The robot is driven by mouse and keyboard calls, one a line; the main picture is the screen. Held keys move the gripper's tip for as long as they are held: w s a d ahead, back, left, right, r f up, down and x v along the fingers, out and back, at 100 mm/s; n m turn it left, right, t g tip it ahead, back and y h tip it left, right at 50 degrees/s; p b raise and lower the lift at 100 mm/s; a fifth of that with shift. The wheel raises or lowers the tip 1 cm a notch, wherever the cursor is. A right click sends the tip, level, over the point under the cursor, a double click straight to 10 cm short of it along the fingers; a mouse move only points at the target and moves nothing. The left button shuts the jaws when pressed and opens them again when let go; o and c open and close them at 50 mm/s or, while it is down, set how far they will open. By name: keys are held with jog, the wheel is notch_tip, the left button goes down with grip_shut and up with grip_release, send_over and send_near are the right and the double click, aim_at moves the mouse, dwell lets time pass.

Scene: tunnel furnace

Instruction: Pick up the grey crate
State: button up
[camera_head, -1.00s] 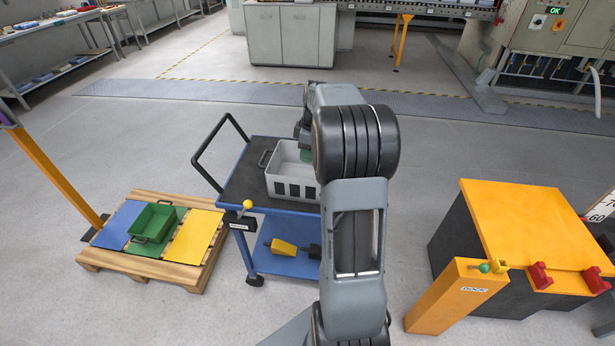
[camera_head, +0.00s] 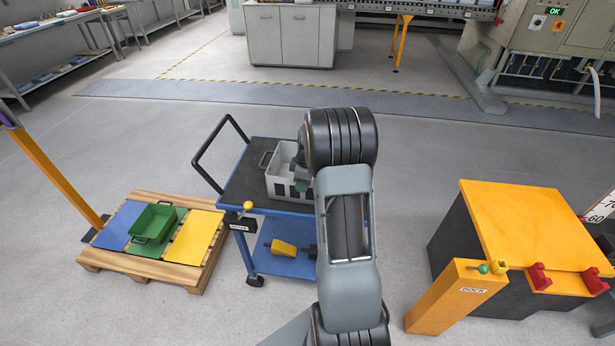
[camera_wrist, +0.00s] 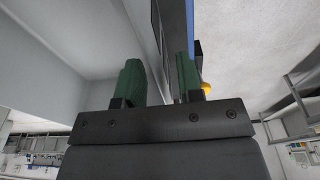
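The grey crate (camera_head: 281,177) is a light grey open box with slots in its front wall. It stands on the dark top of a blue cart, and my arm hides its right side. My gripper (camera_head: 303,172) is at the crate, mostly hidden behind my arm in the head view. In the wrist view, my gripper (camera_wrist: 159,82) has its two green fingers apart. A pale wall of the crate (camera_wrist: 85,35) fills the left, and its edge runs between the fingers. I see space beside the fingers and no clear grip.
The blue cart (camera_head: 240,184) has a black handle at left and a lower shelf with a yellow tool (camera_head: 284,247). A pallet (camera_head: 130,263) with a green bin (camera_head: 153,222) lies left. A yellow-topped block (camera_head: 530,225) and a dock post (camera_head: 458,295) stand right.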

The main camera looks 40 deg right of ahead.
jog(key=shift+f, duration=0.35)
grip_shut()
jog(key=shift+w+r, duration=0.1)
dwell(1.1)
